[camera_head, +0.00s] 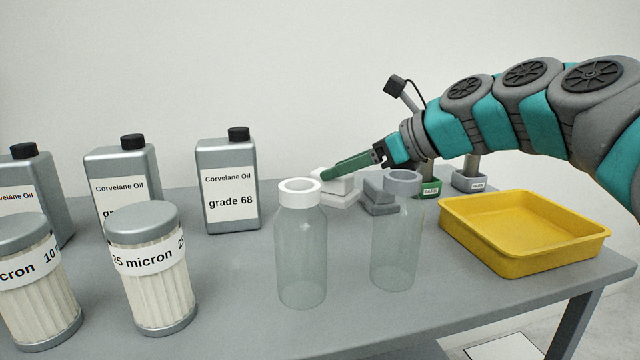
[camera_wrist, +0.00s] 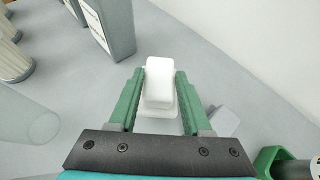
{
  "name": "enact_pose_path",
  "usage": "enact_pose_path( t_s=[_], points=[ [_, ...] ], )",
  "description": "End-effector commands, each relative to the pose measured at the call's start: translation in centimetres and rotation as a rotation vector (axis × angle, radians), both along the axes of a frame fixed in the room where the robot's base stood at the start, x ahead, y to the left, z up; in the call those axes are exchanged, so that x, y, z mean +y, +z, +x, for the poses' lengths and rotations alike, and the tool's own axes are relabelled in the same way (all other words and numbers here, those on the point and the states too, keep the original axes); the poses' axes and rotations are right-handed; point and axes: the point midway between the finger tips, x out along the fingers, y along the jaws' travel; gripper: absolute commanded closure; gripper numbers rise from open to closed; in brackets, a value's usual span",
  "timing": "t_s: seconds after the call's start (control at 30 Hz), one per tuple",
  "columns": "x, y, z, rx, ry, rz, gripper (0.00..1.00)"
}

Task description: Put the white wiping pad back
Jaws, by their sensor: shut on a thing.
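The white wiping pad (camera_head: 338,184) is a small white block near the back of the table, between the grade 68 oil can and the grey block. In the wrist view the pad (camera_wrist: 158,82) lies between the two green fingers of my gripper (camera_wrist: 160,74). My gripper (camera_head: 334,172) comes in from the right and is shut on the pad. A white base (camera_head: 342,201) shows directly under the pad. I cannot tell whether the pad touches it. The fingers hide part of the pad in the head view.
A grey block (camera_head: 379,196) stands just right of the white base. Clear bottles with a white collar (camera_head: 301,255) and a grey collar (camera_head: 394,250) stand in front. A yellow tray (camera_head: 520,262) is at the right; oil cans (camera_head: 228,185) and filters (camera_head: 150,275) are at the left.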

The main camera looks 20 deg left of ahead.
Motion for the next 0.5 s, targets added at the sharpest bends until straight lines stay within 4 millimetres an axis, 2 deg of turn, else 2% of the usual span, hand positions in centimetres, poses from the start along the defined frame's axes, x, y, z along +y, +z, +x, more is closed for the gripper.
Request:
enact_pose_path(
  t_s=[0.03, 0.2, 0.37, 0.5],
  points=[
    [1.2, -0.1, 0.2, 0.001, 0.004, -0.001, 1.00],
    [3.6, -0.3, 1.1, 0.000, 0.001, 0.001, 1.00],
    [4.2, -0.6, 1.2, 0.001, 0.000, 0.001, 1.00],
    [4.2, -2.1, 1.1, 0.004, 0.002, 0.001, 1.00]
  ],
)
